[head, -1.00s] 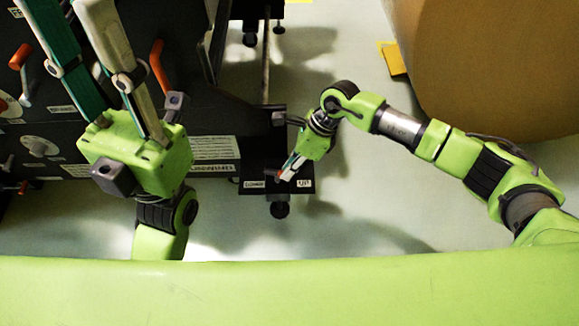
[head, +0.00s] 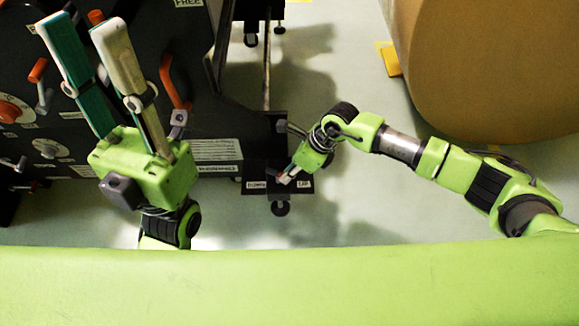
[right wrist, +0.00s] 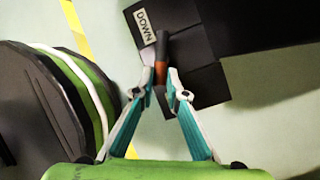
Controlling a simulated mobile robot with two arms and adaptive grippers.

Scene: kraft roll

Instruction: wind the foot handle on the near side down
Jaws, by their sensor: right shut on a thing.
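The foot handle (right wrist: 162,70), with an orange-brown and dark grip, shows in the right wrist view beside a white DOWN label (right wrist: 146,18) on the black foot bracket (right wrist: 205,75). My right gripper (right wrist: 160,84) is shut on the handle between its two teal-and-white fingers. In the head view my right gripper (head: 287,180) is at the near bracket, between the DOWN label (head: 256,186) and the UP label (head: 305,187); it hides most of the handle. My left gripper (head: 77,25) is open and empty, its long fingers apart over the black machine.
The black machine (head: 215,125) with orange handles and knobs fills the left. A dark round foot (head: 281,208) sits below the bracket. A large brown kraft roll (head: 490,70) stands at upper right. Pale floor (head: 340,215) is clear between.

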